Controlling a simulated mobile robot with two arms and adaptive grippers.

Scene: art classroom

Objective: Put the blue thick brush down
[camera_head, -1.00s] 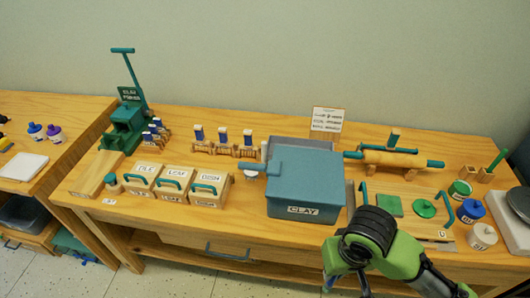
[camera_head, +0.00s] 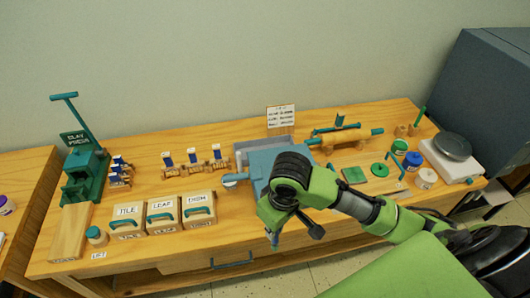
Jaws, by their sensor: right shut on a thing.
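My right gripper (camera_head: 275,222) hangs in front of the clay table, near its front edge, and points down. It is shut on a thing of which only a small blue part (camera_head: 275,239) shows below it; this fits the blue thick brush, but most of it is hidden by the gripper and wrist. My left gripper is not in view.
The wooden table (camera_head: 246,222) holds a green clay press (camera_head: 84,172), three labelled boxes (camera_head: 163,213), a blue clay bin (camera_head: 262,160) partly behind my arm, a rolling pin (camera_head: 345,137), several jars and a scale (camera_head: 450,162). A dark grey cabinet (camera_head: 490,95) stands at the right.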

